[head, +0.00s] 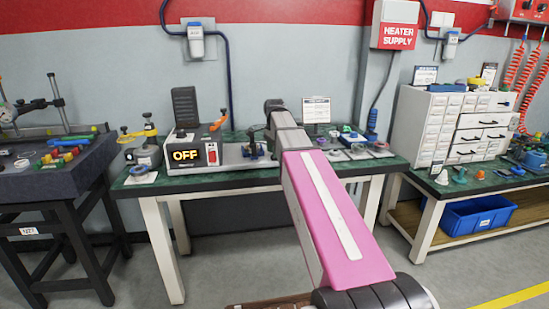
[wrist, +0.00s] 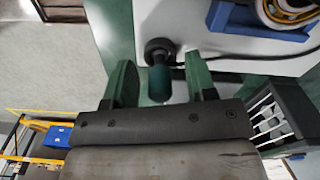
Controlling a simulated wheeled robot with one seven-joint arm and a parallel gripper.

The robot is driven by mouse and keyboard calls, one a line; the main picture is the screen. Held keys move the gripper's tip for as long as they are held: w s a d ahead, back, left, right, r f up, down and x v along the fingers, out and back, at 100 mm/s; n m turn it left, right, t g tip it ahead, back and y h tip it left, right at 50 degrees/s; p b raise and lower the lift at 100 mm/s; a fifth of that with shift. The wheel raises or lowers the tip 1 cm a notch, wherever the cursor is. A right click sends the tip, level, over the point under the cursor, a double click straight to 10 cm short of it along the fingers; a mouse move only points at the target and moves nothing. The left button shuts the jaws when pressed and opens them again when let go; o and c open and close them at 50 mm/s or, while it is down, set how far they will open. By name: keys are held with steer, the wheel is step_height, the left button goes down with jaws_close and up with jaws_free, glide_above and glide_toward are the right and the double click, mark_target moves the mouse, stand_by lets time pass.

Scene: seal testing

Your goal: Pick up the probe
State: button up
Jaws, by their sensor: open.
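The probe (wrist: 160,82) shows in the wrist view as a dark teal handle with a round black collar at its top. It lies between the two green fingers of my gripper (wrist: 157,64). The fingers are open, with a visible gap on each side of the handle. I cannot tell how far the probe is from the fingertips in depth. In the head view, my arm hides the gripper, and I cannot make out the probe there.
A blue holder (wrist: 262,28) with a ring-shaped part stands right of the probe in the wrist view; a black cable runs beside it. In the head view, a box reading OFF (head: 186,155) and small parts stand on the green workbench (head: 140,181). A drawer cabinet (head: 425,125) is at right.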

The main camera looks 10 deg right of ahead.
jaws_close()
steer(key=shift+r, duration=0.1)
steer(key=shift+r, duration=0.45)
steer(key=r, duration=0.3)
steer(key=shift+s+a+r, duration=0.25)
steer(key=shift+a+r, duration=0.05)
steer(key=shift+a, duration=0.05)
steer(key=s+a+r, duration=0.5)
steer(key=a+r, duration=0.1)
steer(key=a, duration=0.3)
steer(key=shift+s+a+r, duration=0.15)
steer(key=shift+s, duration=0.1)
steer(key=shift+s, duration=0.15)
